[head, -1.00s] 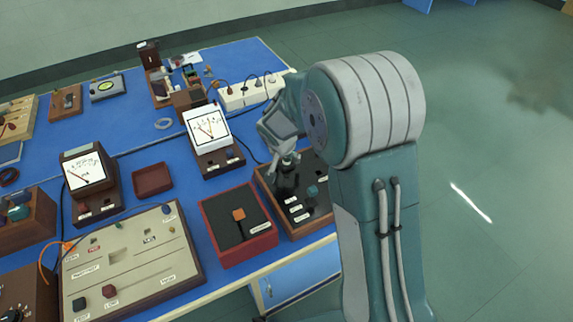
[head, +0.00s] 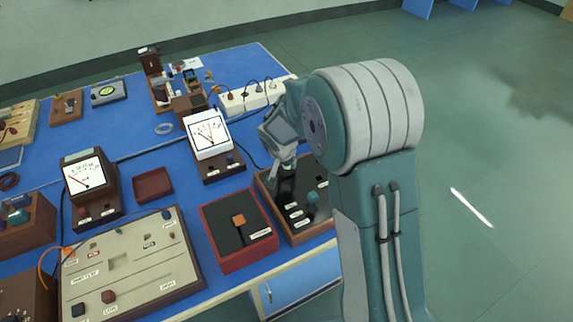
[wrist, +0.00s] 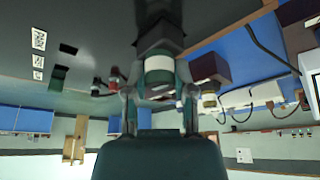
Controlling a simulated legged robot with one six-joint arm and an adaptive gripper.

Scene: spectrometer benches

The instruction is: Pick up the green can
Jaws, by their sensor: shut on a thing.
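The green can (wrist: 160,68), with a pale band around it, is between the two fingers of my gripper (wrist: 159,112) in the wrist view. The fingers are closed against its sides. In the head view my gripper (head: 277,176) points down over the black panel of a wooden-framed box (head: 297,223). The can is mostly hidden there by my gripper and arm. I cannot tell whether the can touches the panel or is just above it.
A red-rimmed box (head: 268,259) with an orange knob stands left of the black panel. A white-faced meter (head: 209,133) stands behind it. A white power strip (head: 253,98) lies farther back. Several instruments cover the blue bench (head: 165,180). The floor at right is clear.

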